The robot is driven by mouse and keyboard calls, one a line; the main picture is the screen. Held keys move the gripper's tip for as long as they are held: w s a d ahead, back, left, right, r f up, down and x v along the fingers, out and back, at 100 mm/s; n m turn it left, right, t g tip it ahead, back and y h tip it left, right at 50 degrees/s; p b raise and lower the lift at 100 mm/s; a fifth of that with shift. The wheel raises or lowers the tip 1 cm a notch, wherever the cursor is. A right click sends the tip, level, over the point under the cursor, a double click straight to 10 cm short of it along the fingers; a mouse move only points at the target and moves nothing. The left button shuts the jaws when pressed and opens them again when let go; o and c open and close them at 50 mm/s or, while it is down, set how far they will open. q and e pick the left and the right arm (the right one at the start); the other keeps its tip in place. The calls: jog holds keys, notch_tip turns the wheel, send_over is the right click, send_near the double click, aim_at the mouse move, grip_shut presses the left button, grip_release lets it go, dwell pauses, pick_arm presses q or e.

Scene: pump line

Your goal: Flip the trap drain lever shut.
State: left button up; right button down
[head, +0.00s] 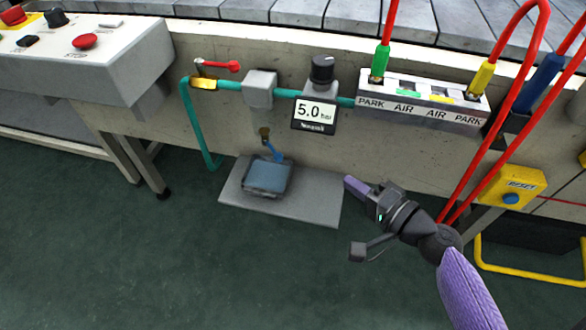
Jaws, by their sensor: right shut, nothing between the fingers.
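The trap drain lever (272,151) is a small blue piece slanting down and to the right from a brass fitting (264,133) under the grey trap body (260,90). Its lower end overlaps the far edge of a dark drip pan (287,184) in the picture. Whether they touch, I cannot tell. My right gripper (351,185) is shut and empty. It is to the right of the pan and lower right of the lever, apart from both, with its purple fingertips pointing left. My left gripper is not in view.
The drip pan stands on a grey plate (320,195). A teal pipe (190,125) with a red-handled valve (220,66) runs left of the trap. A gauge (315,114) and hose block (430,105) are to the right. Red hoses (490,165) hang near my right arm.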

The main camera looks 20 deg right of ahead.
jog(key=b, duration=0.2)
send_near(272, 149)
jog(key=w+d, duration=0.3)
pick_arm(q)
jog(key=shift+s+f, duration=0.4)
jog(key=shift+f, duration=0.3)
pick_arm(e)
jog(key=a, duration=0.2)
jog(key=w+a+f, duration=0.1)
jog(key=shift+w+a, duration=0.15)
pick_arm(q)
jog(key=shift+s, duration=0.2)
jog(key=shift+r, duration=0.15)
